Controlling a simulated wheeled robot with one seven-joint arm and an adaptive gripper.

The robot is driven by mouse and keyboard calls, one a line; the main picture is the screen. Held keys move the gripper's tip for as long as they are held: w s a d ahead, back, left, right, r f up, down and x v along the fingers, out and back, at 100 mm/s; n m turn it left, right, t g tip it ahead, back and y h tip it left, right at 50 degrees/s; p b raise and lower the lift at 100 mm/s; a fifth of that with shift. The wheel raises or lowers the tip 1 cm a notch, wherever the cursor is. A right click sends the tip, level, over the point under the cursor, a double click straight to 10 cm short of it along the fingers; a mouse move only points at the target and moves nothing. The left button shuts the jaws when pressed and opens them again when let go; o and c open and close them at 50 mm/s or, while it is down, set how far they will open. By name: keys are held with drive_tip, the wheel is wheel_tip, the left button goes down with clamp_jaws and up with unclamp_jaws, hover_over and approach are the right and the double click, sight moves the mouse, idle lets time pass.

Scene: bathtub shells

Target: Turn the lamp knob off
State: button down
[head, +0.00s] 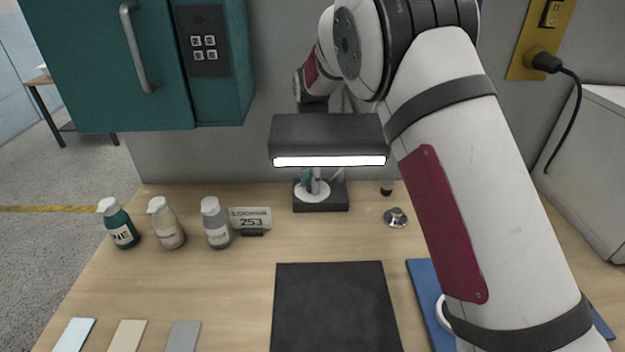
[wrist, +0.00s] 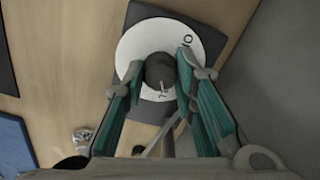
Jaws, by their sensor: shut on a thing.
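The desk lamp (head: 328,132) stands at the back of the table. Its dark head has a lit white strip (head: 330,161) along the lower edge. The dark lamp base (head: 322,207) carries a white dial disc (head: 313,192). In the wrist view the disc (wrist: 130,48) surrounds a dark round knob (wrist: 160,70) with a small light mark. My gripper (wrist: 161,64) has its teal-padded fingers shut on the knob, one on each side. Dark print on the disc shows beside the right fingertip. In the head view the lamp head hides most of my gripper; a bit of teal finger shows below it.
Several pump bottles (head: 165,223) and a number sign (head: 250,218) stand left of the lamp. A dark mat (head: 335,310) lies in front, with a blue mat (head: 425,280) to its right. A small metal object (head: 396,217) sits right of the base. A teal cabinet (head: 95,65) hangs upper left.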

drive_tip(key=n+b, duration=0.1)
drive_tip(key=n, duration=0.4)
drive_tip(key=shift+n+b, duration=0.35)
drive_tip(key=shift+n, duration=0.05)
drive_tip(key=n+b, duration=0.1)
drive_tip(key=n, duration=0.5)
drive_tip(key=n+b, duration=0.1)
drive_tip(key=n, duration=0.4)
drive_tip(key=shift+n, duration=0.4)
drive_tip(key=n+b, duration=0.1)
drive_tip(key=n, duration=0.4)
drive_tip(key=shift+n, duration=0.4)
drive_tip(key=c, duration=1.3)
unclamp_jaws()
